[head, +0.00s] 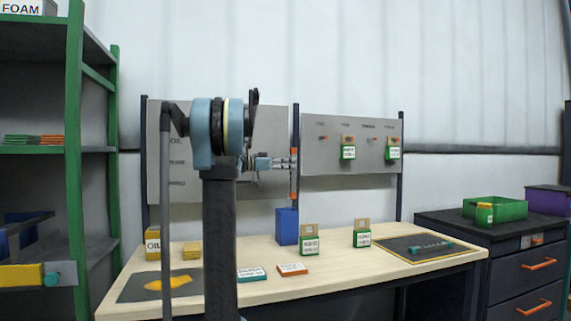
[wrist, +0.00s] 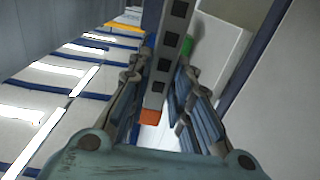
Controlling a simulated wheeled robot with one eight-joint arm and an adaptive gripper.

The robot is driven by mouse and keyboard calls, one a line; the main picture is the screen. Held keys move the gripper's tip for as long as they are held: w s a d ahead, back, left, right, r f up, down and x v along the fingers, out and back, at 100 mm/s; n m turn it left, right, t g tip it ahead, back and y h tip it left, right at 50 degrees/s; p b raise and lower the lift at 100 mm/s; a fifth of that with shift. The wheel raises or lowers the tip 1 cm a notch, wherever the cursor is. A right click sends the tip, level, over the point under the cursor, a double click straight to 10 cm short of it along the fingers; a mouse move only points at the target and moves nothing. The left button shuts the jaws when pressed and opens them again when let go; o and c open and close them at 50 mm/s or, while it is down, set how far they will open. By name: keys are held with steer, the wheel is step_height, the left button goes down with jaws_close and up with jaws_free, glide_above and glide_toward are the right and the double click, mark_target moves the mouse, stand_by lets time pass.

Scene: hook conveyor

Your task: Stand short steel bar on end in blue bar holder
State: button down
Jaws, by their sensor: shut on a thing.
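My gripper (head: 290,163) is shut on a steel bar with orange ends (head: 293,182) and holds it about upright above the back of the table. In the wrist view the grey bar (wrist: 170,55), with a row of dark square holes and an orange end, runs between the fingers (wrist: 158,100). The blue bar holder (head: 287,227) is a tall box standing on the table directly below the bar. The holder's opening is hidden.
Green boxed parts (head: 309,240) and (head: 362,233) stand right of the holder. Flat teal (head: 252,273) and orange (head: 292,269) packs lie in front. A grey pegboard (head: 350,145) rises behind the table (head: 345,285). A dark mat (head: 420,249) lies at right.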

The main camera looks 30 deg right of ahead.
step_height(320, 180, down, 12)
stand_by(1.6)
steer(key=c, duration=1.4)
jaws_free()
steer(key=shift+o, duration=0.2)
steer(key=v, duration=1.2)
steer(key=shift+f, duration=0.1)
